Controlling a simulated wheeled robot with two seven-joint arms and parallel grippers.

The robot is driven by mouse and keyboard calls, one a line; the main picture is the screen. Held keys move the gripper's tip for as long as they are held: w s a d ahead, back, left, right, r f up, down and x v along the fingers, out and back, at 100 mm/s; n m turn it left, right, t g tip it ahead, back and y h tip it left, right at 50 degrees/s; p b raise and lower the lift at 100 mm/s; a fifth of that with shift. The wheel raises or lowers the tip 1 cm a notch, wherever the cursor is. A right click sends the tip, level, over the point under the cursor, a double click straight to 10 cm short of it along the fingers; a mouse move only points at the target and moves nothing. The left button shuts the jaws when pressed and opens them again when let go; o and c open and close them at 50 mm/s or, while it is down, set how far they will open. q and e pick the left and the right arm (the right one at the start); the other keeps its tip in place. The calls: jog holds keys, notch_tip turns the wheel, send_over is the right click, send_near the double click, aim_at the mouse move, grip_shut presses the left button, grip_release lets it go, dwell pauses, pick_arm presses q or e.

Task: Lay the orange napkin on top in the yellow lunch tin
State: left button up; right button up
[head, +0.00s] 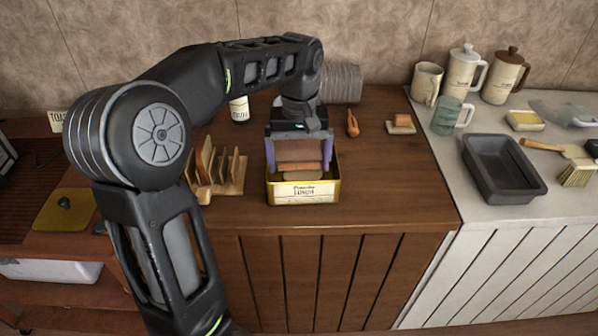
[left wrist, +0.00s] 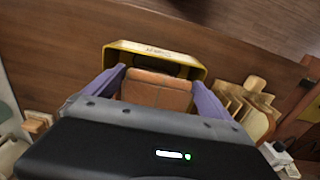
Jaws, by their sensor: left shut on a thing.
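The yellow lunch tin (head: 303,197) stands on the brown wooden counter, with a pale label on its front. It also shows in the left wrist view (left wrist: 190,60). My left gripper (head: 300,168) points down at the tin, its purple fingers shut on the orange napkin (left wrist: 157,92). In the head view the napkin (head: 300,167) spans between the fingers at the tin's opening; I cannot tell whether it touches what lies below. A pale rounded item (head: 303,176) shows inside the tin under the napkin. My right gripper is not in view.
A wooden rack (head: 228,184) with upright slices stands close left of the tin. A bottle (head: 239,108) and a ribbed grey cylinder (head: 341,83) stand behind. An orange item (head: 352,124) lies to the right.

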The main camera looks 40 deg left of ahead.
pick_arm(q)
notch_tip(320, 180, down, 4)
jog(key=shift+r, duration=0.2)
jog(key=shift+f, duration=0.15)
jog(key=shift+f, duration=0.4)
jog(key=o, duration=1.1)
jog(key=shift+r, duration=0.15)
